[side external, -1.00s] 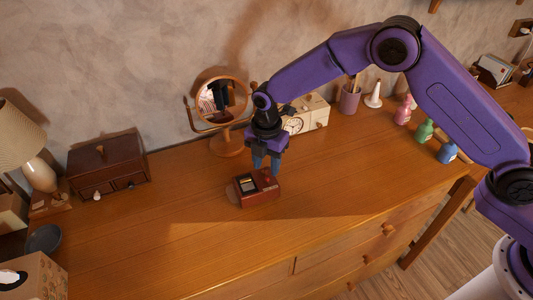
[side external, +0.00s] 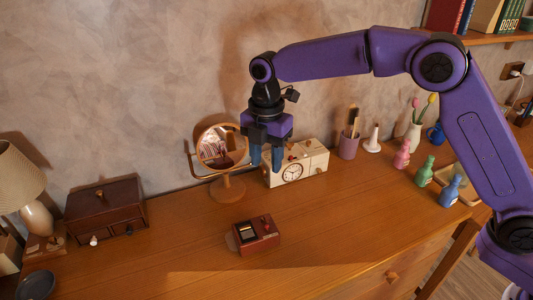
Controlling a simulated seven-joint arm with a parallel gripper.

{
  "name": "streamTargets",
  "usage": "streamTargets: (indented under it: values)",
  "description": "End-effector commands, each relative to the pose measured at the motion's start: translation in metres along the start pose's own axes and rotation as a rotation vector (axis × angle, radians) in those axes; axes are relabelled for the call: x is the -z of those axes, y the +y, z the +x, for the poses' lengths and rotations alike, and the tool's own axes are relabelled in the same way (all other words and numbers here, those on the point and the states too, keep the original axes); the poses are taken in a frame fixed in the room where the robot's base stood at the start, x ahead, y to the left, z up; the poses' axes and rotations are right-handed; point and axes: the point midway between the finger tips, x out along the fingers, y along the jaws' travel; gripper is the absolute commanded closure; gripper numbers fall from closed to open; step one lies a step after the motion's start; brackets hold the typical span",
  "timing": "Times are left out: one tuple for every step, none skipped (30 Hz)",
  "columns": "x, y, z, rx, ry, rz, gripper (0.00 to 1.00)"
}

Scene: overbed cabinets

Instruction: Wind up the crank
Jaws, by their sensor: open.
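A small dark-red box (side external: 257,236) lies on the wooden dresser top, with a dark window on its upper face and a small red knob (side external: 266,218) near its right end. It looks like a music box; the crank itself is too small to make out clearly. My gripper (side external: 266,166) is open and empty. It points down, well above and behind the red box, in front of the cream clock box, with its blue fingers apart from everything.
A round mirror on a stand (side external: 222,150) and a cream clock box (side external: 298,165) stand behind. A brown drawer chest (side external: 105,208) and a lamp (side external: 18,180) are at left. Colored bottles (side external: 425,171) and a pencil cup (side external: 348,147) are at right. The dresser top (side external: 170,250) around the red box is clear.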

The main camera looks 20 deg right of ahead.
Motion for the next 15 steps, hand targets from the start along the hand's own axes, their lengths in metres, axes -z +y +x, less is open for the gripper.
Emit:
streamTargets:
  values:
    - [0.0001,0.0002,-0.0039,-0.002,0.000,0.000,0.58]
    - [0.0001,0.0001,-0.0054,-0.001,0.000,0.000,0.58]
    - [0.0001,-0.0001,-0.0069,0.000,0.000,0.000,0.58]
    - [0.0001,-0.0002,-0.0076,0.000,0.000,0.000,0.58]
    - [0.0001,-0.0002,-0.0081,0.000,0.000,0.000,0.58]
    - [0.0001,-0.0002,-0.0084,0.000,0.000,0.000,0.58]
    - [0.0000,-0.0002,-0.0085,0.000,0.000,0.000,0.58]
    - [0.0000,-0.0002,-0.0085,0.000,0.000,0.000,0.58]
    - [0.0000,-0.0002,-0.0084,0.000,0.000,0.000,0.58]
    - [0.0000,-0.0002,-0.0083,0.000,0.000,0.000,0.58]
    - [0.0000,-0.0002,-0.0083,0.000,0.000,0.000,0.58]
    - [0.0000,-0.0002,-0.0082,0.000,0.000,0.000,0.58]
    - [0.0000,-0.0002,-0.0082,0.000,0.000,-0.001,0.58]
    - [0.0000,-0.0002,-0.0081,0.000,0.000,-0.005,0.58]
    - [0.0000,-0.0002,-0.0081,0.000,0.000,-0.017,0.58]
